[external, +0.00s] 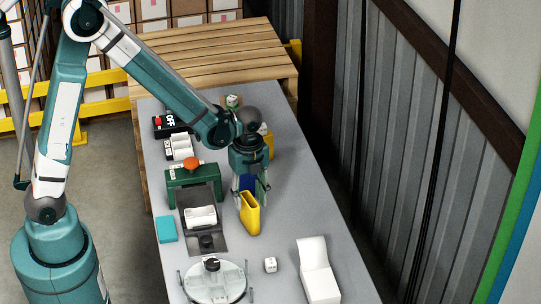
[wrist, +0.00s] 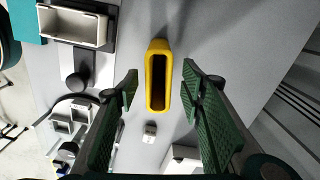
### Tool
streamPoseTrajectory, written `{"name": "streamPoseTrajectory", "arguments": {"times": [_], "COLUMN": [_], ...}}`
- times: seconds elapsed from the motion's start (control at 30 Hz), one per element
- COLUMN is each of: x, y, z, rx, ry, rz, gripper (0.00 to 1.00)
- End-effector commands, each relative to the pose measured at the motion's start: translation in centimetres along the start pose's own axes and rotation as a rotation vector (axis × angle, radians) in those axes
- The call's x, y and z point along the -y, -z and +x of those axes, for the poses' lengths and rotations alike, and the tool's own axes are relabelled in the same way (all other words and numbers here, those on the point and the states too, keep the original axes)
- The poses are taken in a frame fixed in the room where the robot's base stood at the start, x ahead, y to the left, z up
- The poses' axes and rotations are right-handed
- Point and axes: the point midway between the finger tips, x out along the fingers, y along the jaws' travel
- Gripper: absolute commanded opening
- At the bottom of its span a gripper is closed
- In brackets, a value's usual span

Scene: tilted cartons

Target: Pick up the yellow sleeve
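The yellow sleeve (external: 249,215) stands on the grey table below my gripper (external: 251,190) in the external view. In the wrist view the yellow sleeve (wrist: 158,75) shows its open, hollow top between the two green fingers of my gripper (wrist: 158,82). The fingers are spread, one to the left and one to the right of the sleeve, with a gap on each side. My gripper holds nothing.
A green device with an orange knob (external: 191,163) and a white carton (external: 201,216) stand left of the sleeve. A cyan block (external: 166,229), a round clear-lidded thing (external: 214,283), a small white cube (external: 270,265) and a white holder (external: 318,272) are nearby. A corrugated wall (external: 400,130) runs along the right.

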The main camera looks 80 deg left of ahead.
Motion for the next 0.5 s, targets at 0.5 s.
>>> {"name": "streamPoseTrajectory", "arguments": {"times": [0.5], "x": [0.0], "y": [0.0], "z": [2.6], "rx": [0.0], "ry": [0.0], "rz": [0.0], "gripper": [0.39]}}
